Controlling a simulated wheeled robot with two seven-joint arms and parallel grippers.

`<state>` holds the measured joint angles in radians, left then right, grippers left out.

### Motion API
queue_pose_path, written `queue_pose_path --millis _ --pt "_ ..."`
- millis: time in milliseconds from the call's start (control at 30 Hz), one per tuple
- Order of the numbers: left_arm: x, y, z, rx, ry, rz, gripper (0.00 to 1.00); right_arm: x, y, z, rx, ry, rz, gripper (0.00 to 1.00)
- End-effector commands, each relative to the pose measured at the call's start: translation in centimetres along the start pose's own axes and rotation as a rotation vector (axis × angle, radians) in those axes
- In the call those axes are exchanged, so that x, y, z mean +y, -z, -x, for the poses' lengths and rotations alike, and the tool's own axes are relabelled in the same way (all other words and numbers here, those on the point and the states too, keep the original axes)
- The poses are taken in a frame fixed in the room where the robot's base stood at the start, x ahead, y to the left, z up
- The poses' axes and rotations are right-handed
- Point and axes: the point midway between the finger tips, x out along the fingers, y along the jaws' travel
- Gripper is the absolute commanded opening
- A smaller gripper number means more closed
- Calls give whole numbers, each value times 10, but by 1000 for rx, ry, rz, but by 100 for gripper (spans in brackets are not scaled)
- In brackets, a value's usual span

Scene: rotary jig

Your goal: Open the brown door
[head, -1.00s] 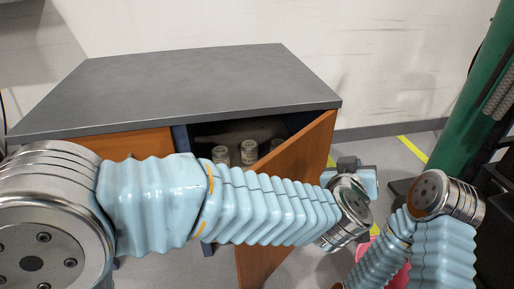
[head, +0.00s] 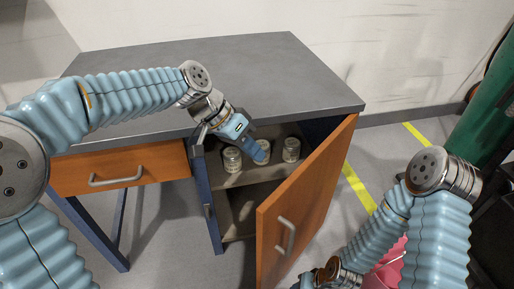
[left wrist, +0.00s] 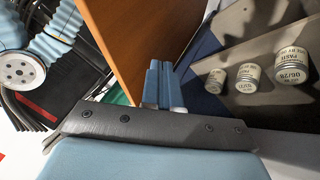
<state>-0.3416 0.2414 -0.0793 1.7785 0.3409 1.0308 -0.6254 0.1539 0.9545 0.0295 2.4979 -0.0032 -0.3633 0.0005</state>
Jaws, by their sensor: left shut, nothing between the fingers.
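The brown door (head: 312,200) of the desk's cabinet stands ajar at a wide angle, swung out toward me from its right side. Its grey handle (head: 286,236) is on the outer face. My left gripper (head: 262,152) reaches down into the cabinet opening, on the inner side of the door and apart from the handle. In the left wrist view, its blue fingers (left wrist: 163,85) are shut and empty, with the door's inner face (left wrist: 140,40) close beside them; contact is unclear. My right arm is at lower right, but its gripper is not visible.
Several labelled jars (head: 291,150) stand on the cabinet shelf near my left gripper. A shut brown drawer (head: 125,172) is at left under the grey desktop (head: 290,75). A green cylinder (head: 485,130) stands at far right. Open floor lies beyond the door.

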Motion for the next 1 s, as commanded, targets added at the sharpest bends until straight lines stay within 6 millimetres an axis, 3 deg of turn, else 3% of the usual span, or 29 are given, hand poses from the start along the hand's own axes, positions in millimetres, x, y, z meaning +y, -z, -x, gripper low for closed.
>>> queue_pose_path --millis 333,600,1000 --pt "4 0 -74 -3 -2 -2 0 0 0 1 0 0 0 43" --pt "33 1 -86 0 -1 -2 0 -3 0 7 0 1 1 43" --pt "36 0 -88 1 -1 0 0 -3 0 7 -1 1 1 43"
